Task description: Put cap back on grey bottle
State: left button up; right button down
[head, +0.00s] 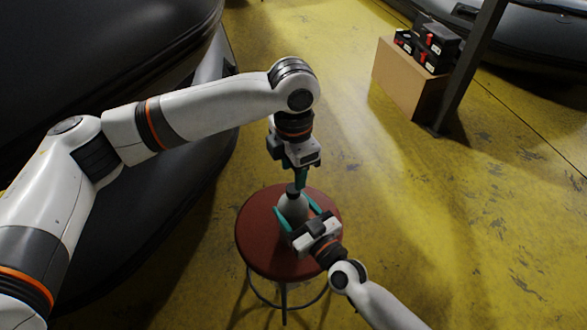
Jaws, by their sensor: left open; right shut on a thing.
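A grey bottle (293,208) stands upright on a round red stool (261,252). My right gripper (298,220) is shut on the bottle's body from the lower right, with one teal finger on each side. A dark cap (292,188) shows at the top of the bottle's neck; I cannot tell how firmly it sits. My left gripper (299,180) points down just above the cap and is open. Its fingertips are close to the cap, and the gap between them is hard to see. The bottle's lower part is partly hidden by my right gripper.
Black inflatable boats fill the left (90,50) and upper right (530,35). A cardboard box (395,80) with black and red cases (436,45) stands beside a dark post (470,70). The yellow floor right of the stool is clear.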

pick_arm(q)
jog(key=n, duration=0.5)
jog(key=shift+r+n, duration=0.2)
jog(key=shift+n, duration=0.1)
jog(key=n, duration=0.6)
jog(key=shift+r, duration=0.2)
jog(key=n, duration=0.6)
jog(key=shift+r, duration=0.2)
jog(key=n, duration=0.6)
jog(key=shift+r, duration=0.2)
jog(key=n, duration=0.6)
jog(key=shift+r, duration=0.25)
jog(key=n, duration=0.6)
jog(key=shift+r, duration=0.2)
jog(key=n, duration=0.6)
jog(key=shift+r, duration=0.2)
jog(key=n, duration=0.6)
jog(key=shift+r, duration=0.15)
